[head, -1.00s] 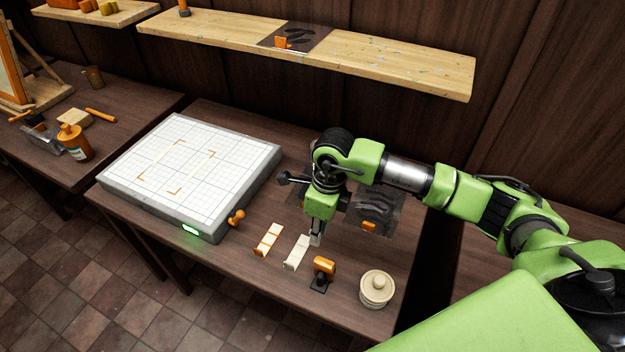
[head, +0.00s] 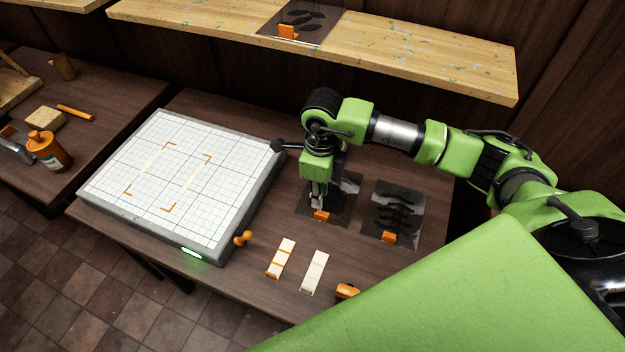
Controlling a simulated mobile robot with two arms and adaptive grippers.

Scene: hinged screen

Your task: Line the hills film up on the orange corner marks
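Two dark, see-through films with orange tabs lie on the table right of the light box. My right gripper (head: 318,204) points down over the left film (head: 341,204), just above or at its orange tab (head: 321,216); contact is unclear. The gripper and wrist hide much of this film, so I cannot tell if it carries the hills. The right film (head: 398,207) shows dark branching shapes. The orange corner marks (head: 168,208) sit on the gridded white top of the light box (head: 220,220). My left gripper is not in view.
An orange knob (head: 243,238) is beside the box. Another film (head: 300,20) lies on the shelf (head: 420,55).

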